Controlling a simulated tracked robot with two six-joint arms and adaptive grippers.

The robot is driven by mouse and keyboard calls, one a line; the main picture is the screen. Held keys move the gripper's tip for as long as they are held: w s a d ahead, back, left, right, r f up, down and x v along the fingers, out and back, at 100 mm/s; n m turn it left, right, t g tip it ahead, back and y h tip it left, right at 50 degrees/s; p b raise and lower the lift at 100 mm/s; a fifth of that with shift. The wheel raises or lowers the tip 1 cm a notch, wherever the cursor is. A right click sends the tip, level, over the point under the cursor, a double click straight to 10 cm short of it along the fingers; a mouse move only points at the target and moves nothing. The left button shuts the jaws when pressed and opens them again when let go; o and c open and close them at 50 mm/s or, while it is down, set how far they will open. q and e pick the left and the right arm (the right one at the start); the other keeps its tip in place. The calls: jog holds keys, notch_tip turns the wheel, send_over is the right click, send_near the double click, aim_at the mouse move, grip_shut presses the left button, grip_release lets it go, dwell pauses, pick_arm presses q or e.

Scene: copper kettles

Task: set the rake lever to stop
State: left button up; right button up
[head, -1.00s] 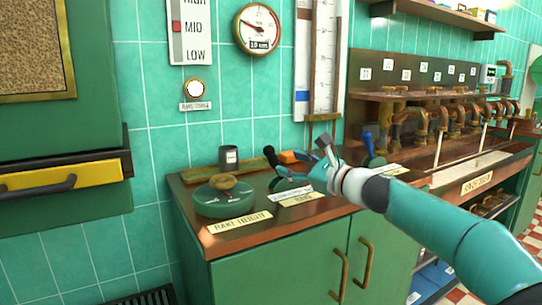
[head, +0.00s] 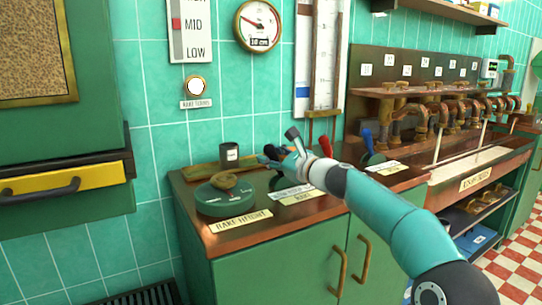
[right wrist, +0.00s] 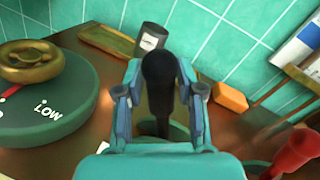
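The rake lever is a dark lever with a black knob (right wrist: 160,72) on the counter. In the head view, my right gripper (head: 277,152) covers most of it. A rake label plate (head: 300,199) lies in front of its base. In the right wrist view, my right gripper (right wrist: 160,80) has one finger on each side of the knob. The fingers are apart, with narrow gaps visible beside the knob; firm contact does not show. The lever's exact setting cannot be read, as the gripper hides its base. My left gripper is not in view.
A green rake height dial (head: 224,198) stands left of the lever. A dark cup (head: 229,155) and an orange block (right wrist: 229,97) are behind. A red lever (head: 326,147) and a blue lever (head: 367,138) stand to the right.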

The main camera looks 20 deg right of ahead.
grip_shut()
jog(key=shift+d+r+m+p, duration=0.25)
jog(key=shift+d+m+p, duration=0.1)
jog(key=shift+d+m, duration=0.05)
jog(key=d+m, duration=0.1)
jog(key=d+m+p, duration=0.1)
jog(key=d+m+t, duration=0.1)
jog(key=shift+w+d+r+m+p, duration=0.1)
jog(key=shift+w+r+m+p, duration=0.1)
jog(key=shift+r+m+p, duration=0.2)
jog(key=shift+d+f+m, duration=0.1)
jog(key=shift+d+m, duration=0.2)
jog(key=shift+m, duration=0.1)
jog(key=shift+o, duration=2.4)
grip_release()
